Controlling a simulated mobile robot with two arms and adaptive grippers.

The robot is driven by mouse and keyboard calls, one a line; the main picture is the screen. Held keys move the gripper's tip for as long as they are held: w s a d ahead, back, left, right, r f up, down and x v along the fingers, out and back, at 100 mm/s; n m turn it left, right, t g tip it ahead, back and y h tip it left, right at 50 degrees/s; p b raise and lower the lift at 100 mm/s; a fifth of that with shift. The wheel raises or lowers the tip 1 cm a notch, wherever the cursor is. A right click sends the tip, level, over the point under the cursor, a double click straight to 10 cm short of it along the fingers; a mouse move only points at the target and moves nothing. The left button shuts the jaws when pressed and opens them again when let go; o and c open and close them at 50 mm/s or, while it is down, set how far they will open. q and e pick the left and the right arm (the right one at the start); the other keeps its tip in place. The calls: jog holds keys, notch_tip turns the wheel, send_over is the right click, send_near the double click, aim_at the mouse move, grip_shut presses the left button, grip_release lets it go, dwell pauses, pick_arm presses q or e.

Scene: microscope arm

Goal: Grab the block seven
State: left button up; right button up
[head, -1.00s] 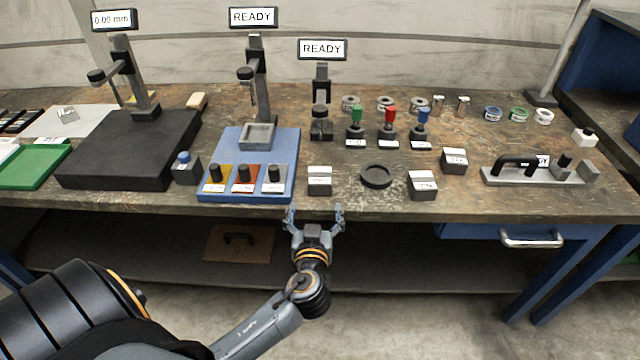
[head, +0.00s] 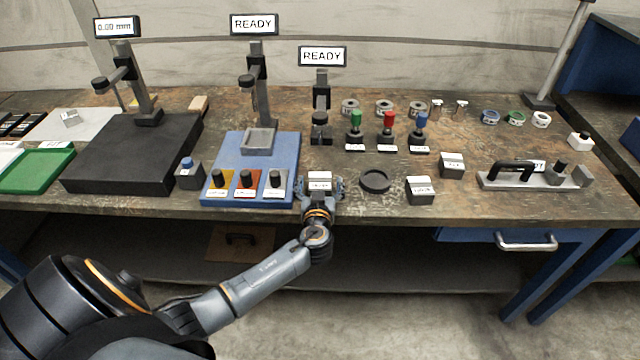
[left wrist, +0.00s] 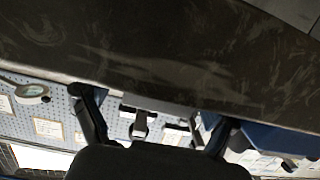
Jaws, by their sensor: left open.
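Three small grey blocks with white labels stand near the front of the bench: one front centre (head: 319,179), one to its right (head: 420,191) and one farther back (head: 452,164). Their labels are too small to read, so I cannot tell which is block seven. My left gripper (head: 321,187) is open at the front-centre block, with a finger at each side of it in the head view. Whether the fingers touch it I cannot tell. The left wrist view shows the two spread fingers (left wrist: 153,128); no block is clear there. My right gripper is not in view.
A blue base (head: 287,151) with three coloured holders stands just left of the gripper. A dark round dish (head: 375,181) is close on the right. Coloured-handled stamps (head: 388,130) stand behind. A grey fixture with a black handle (head: 514,171) is at the right.

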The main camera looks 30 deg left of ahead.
pick_arm(q)
jog(key=c, duration=1.7)
jog(key=shift+w+r, duration=0.1)
jog(key=shift+r, duration=0.1)
grip_shut()
